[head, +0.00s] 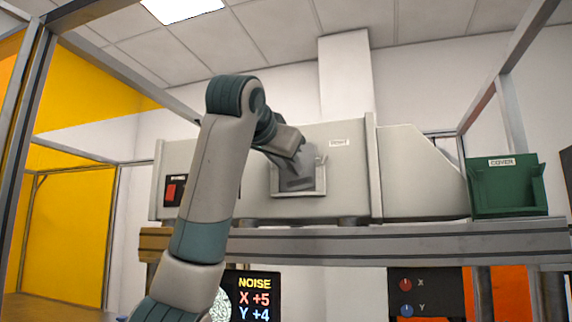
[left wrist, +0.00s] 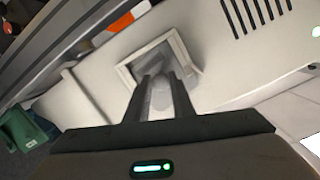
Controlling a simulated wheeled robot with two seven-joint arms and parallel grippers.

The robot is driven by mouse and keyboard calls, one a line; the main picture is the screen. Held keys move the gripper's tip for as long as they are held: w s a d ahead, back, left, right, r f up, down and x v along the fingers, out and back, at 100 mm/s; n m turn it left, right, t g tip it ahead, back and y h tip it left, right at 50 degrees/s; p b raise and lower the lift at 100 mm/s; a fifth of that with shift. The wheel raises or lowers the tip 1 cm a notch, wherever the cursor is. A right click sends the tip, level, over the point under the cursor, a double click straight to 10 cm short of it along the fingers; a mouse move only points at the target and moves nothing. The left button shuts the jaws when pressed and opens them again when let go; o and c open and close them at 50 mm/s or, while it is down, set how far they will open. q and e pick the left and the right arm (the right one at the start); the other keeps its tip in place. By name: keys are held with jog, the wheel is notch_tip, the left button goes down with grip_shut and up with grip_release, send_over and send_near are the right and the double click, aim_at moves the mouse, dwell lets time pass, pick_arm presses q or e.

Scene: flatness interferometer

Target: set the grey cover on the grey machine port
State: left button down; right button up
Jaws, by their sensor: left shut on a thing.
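The grey machine (head: 345,148) is a long pale housing on a raised shelf. Its port (head: 317,188) is a square recess with a raised rim on the front face. My left gripper (head: 297,177) reaches to the port and its fingers overlap the opening. In the left wrist view the gripper (left wrist: 164,92) is shut on a small grey piece, the cover (left wrist: 161,98), in front of the port rim (left wrist: 128,75). Fingers hide much of the cover, and I cannot tell whether it is seated or touches the port. My right gripper is not in view.
A green bin (head: 506,198) labelled COVER stands at the shelf's right end. A red switch (head: 172,191) is on the machine's left. Below the shelf (head: 420,245) are a NOISE screen (head: 256,298) reading X +5, Y +4 and a dark knob panel (head: 428,285). Metal posts frame both sides.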

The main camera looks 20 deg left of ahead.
pick_arm(q)
jog(key=shift+w+d+f, duration=0.15)
jog(key=shift+d+f, duration=0.15)
jog(key=shift+f, duration=0.5)
jog(key=c, duration=1.6)
grip_release()
jog(key=shift+o, duration=0.7)
jog(key=shift+w+d+r, duration=0.15)
notch_tip(320, 180, up, 9)
jog(key=p, duration=0.7)
jog(key=shift+s+a, duration=0.2)
jog(key=shift+a, duration=0.1)
